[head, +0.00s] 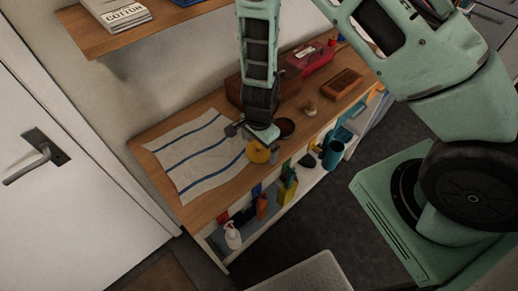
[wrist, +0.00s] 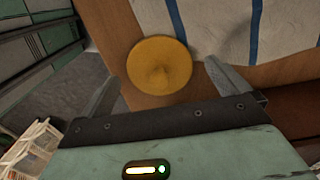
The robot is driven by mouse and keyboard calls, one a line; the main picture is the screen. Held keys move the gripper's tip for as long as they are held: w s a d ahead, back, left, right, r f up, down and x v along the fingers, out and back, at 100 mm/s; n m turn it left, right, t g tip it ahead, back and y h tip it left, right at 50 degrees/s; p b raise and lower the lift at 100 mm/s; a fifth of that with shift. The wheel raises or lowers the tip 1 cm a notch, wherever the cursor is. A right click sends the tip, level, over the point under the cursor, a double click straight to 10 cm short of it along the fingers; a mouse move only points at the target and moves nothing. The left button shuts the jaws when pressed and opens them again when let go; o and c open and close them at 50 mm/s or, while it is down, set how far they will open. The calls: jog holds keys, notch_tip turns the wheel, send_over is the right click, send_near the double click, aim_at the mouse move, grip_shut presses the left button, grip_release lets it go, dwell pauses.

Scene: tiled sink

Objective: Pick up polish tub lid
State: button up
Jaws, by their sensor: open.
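A round yellow disc with a small raised middle, which looks like the polish tub lid (wrist: 160,65), lies flat on the wooden bench top by its front edge. In the head view the yellow lid (head: 258,153) is partly covered by my gripper (head: 254,138). In the wrist view my gripper (wrist: 164,75) is open and empty, with one finger on each side of the lid's near part. I cannot tell the exact height of the fingers above it. A dark round dish or tub (head: 285,127) stands just beyond the gripper to the right.
A white cloth with blue stripes (head: 196,153) lies left of the lid. A brush (head: 310,108), a wooden block-like item (head: 341,83) and a red box (head: 308,59) stand farther right. An upper shelf (head: 145,32) hangs behind my arm.

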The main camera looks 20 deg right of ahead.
aim_at(259, 145)
jog(key=shift+f, duration=0.25)
jog(key=c, duration=1.1)
jog(key=shift+o, duration=0.2)
jog(key=shift+r, duration=0.1)
notch_tip(259, 145, up, 9)
jog(key=w+d+r+n+p, duration=0.1)
jog(key=w+d+n, duration=0.4)
jog(key=d, duration=0.5)
jog(key=shift+n, duration=0.4)
jog(key=shift+s+d+f+b, duration=0.1)
jog(key=shift+s+f+b, duration=0.1)
jog(key=shift+f+b, duration=0.8)
jog(key=shift+s+a+f+b, duration=0.1)
jog(key=shift+s+f+b, duration=0.05)
jog(key=shift+f+b, duration=0.8)
jog(key=shift+s+d+f+b, duration=0.1)
jog(key=shift+s+f+b, duration=0.1)
jog(key=shift+f+b, duration=0.75)
